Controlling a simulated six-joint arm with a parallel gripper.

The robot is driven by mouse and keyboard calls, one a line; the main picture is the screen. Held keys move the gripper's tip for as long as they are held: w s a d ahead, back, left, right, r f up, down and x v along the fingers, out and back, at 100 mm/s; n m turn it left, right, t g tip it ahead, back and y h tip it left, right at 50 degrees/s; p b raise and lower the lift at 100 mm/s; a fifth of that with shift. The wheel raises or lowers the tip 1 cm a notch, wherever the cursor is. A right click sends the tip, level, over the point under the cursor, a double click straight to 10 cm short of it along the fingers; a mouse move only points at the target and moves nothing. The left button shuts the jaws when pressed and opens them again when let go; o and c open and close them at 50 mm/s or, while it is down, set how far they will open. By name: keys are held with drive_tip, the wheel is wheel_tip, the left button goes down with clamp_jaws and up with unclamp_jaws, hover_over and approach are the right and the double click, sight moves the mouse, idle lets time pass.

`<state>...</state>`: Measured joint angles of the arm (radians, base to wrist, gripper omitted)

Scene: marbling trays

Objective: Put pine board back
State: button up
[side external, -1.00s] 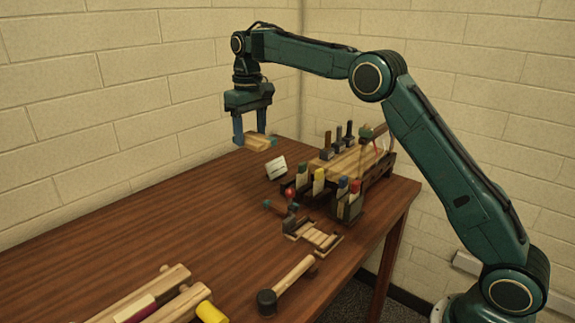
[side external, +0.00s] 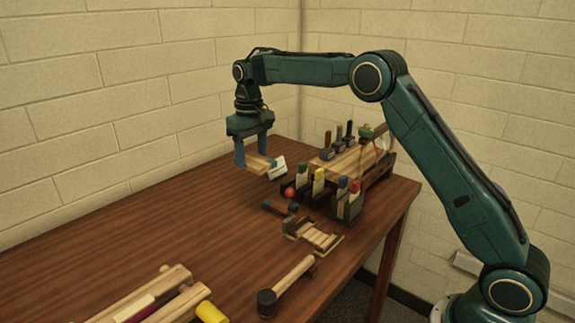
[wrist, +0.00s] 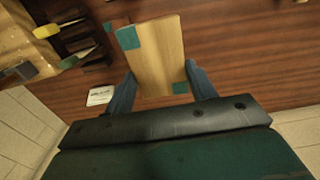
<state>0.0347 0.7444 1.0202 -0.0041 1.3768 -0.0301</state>
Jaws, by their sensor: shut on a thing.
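The pine board (side external: 252,164) is a short pale wooden board with teal corner patches. My gripper (side external: 255,158) is shut on it and holds it above the table near the back left. In the wrist view the board (wrist: 158,60) lies between the two blue fingers (wrist: 157,88), with teal marks at its upper left and lower right corners. A small white card (side external: 277,167) with writing is just right of the board in the side view; it also shows in the wrist view (wrist: 100,95). I cannot tell the exact gap under the board.
A dark rack (side external: 300,188) with several colour-topped tools stands right of the board. A slatted wooden piece (side external: 318,237) and a mallet (side external: 285,287) lie nearer the front. Wooden rails (side external: 150,295) are at front left. The table's left middle (side external: 150,220) is clear.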

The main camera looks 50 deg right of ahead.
hover_over(256, 221)
wheel_tip(256, 221, down, 14)
idle(0.3)
drive_tip(key=shift+f, duration=2.1)
drive_tip(key=shift+f, duration=0.2)
drive_tip(key=o, duration=1)
drive_tip(key=shift+r, duration=0.15)
drive_tip(key=shift+r, duration=6.05)
